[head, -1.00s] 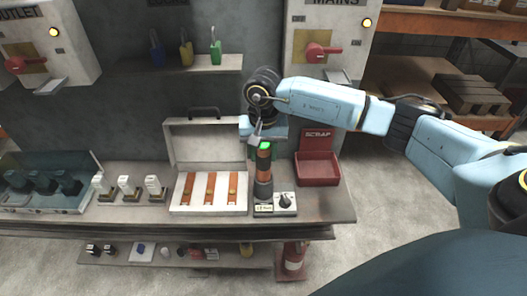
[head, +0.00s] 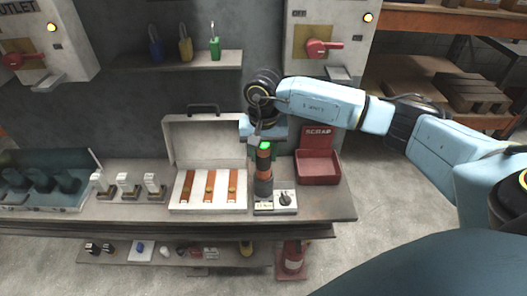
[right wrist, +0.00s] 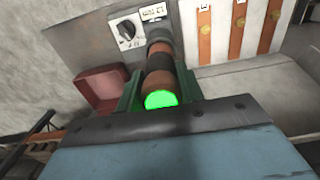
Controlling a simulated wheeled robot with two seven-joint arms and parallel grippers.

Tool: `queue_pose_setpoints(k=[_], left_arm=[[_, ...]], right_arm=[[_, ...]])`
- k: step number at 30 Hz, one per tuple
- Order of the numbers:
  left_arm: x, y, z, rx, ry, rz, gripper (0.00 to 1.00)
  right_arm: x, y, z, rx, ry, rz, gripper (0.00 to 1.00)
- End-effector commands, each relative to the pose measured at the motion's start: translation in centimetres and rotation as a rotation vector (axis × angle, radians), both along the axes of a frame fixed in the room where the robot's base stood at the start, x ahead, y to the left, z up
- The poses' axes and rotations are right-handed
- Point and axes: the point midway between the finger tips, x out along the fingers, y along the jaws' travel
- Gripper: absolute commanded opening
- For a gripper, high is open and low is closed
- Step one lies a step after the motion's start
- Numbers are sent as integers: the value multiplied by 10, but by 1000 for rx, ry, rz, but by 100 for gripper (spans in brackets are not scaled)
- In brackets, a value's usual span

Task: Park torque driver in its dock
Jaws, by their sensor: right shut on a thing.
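The torque driver (head: 263,172) is an orange and black cylinder with a glowing green top. It stands upright at the dock (head: 275,202), a pale box with a black dial and a small label, at the front of the bench. My right gripper (head: 264,148) is above it, shut on its upper part. In the right wrist view the driver (right wrist: 159,67) lies between the green fingers, and its far end meets the dock (right wrist: 127,30). Whether it is fully seated is hard to tell. My left gripper is not in view.
An open white case (head: 207,141) with orange strips is left of the driver. A red scrap bin (head: 318,168) stands close on the right. Three white-topped pieces (head: 128,187) and a clear-lidded box (head: 45,190) are further left. A shelf with padlocks (head: 187,63) is behind.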

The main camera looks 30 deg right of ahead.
Motion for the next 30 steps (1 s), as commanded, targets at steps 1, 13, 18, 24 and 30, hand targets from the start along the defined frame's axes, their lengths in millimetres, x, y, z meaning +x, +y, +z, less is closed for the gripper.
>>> queue_pose_setpoints(k=[1, 13, 18, 24, 30], left_arm=[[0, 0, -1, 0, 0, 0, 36], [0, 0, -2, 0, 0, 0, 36], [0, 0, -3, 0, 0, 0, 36], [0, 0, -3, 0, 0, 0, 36], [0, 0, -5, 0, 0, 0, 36]], right_arm=[[1, 0, 0, 1, -3, -1, 10], [1, 0, -2, 0, -2, 0, 61], [0, 0, -2, 0, -1, 0, 63], [0, 0, 2, -1, 1, 0, 63], [1, 0, 35, 0, -5, 0, 63]])
